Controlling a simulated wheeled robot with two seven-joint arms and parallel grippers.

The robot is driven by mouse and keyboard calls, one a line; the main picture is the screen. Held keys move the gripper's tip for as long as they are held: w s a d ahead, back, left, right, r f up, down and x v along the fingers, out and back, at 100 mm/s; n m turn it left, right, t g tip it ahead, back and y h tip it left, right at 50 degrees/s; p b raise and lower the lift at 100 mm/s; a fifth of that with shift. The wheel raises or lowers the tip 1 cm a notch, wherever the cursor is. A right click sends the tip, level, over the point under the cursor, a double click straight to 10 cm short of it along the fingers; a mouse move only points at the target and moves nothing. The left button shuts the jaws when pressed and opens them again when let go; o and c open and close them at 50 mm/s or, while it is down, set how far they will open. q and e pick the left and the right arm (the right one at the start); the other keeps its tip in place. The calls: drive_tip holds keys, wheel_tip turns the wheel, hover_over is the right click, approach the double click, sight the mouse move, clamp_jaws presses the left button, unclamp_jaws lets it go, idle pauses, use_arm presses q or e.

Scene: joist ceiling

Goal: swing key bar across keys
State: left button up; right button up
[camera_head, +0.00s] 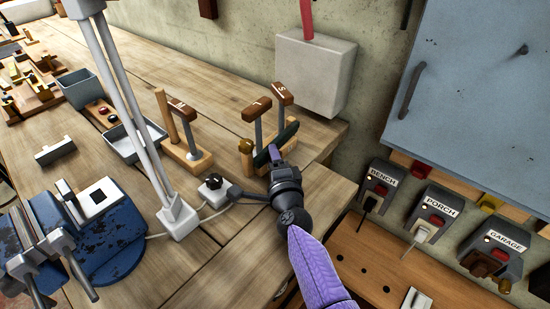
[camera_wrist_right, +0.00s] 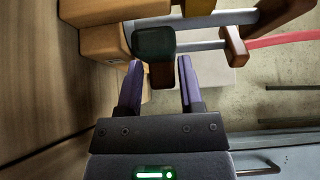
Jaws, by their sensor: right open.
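No part is clearly marked as the key bar or keys. A dark green bar (camera_head: 287,137) lies across a wooden lever stand (camera_head: 246,160) at the bench end; I cannot tell whether it is the key bar. Two grey levers with brown lettered handles (camera_head: 257,108) rise from this stand. My right gripper (camera_head: 274,153), with purple fingers, is at the near side of the stand. In the right wrist view the gripper (camera_wrist_right: 158,85) is open, with the bar's dark green end (camera_wrist_right: 153,42) just beyond its fingertips. A brown block shows between the fingers, apparently not gripped. My left gripper is not in view.
Another lever stand (camera_head: 188,155) is to the left. Labelled switch boxes (camera_head: 430,207) and a blue-grey cabinet (camera_head: 470,90) are on the right wall.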

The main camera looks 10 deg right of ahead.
drive_tip(key=shift+o, duration=1)
drive_tip(key=shift+d, duration=0.1)
drive_tip(key=s+p, duration=0.2)
drive_tip(key=s, duration=0.8)
drive_tip(key=shift+d, duration=0.1)
drive_tip(key=shift+w, duration=0.1)
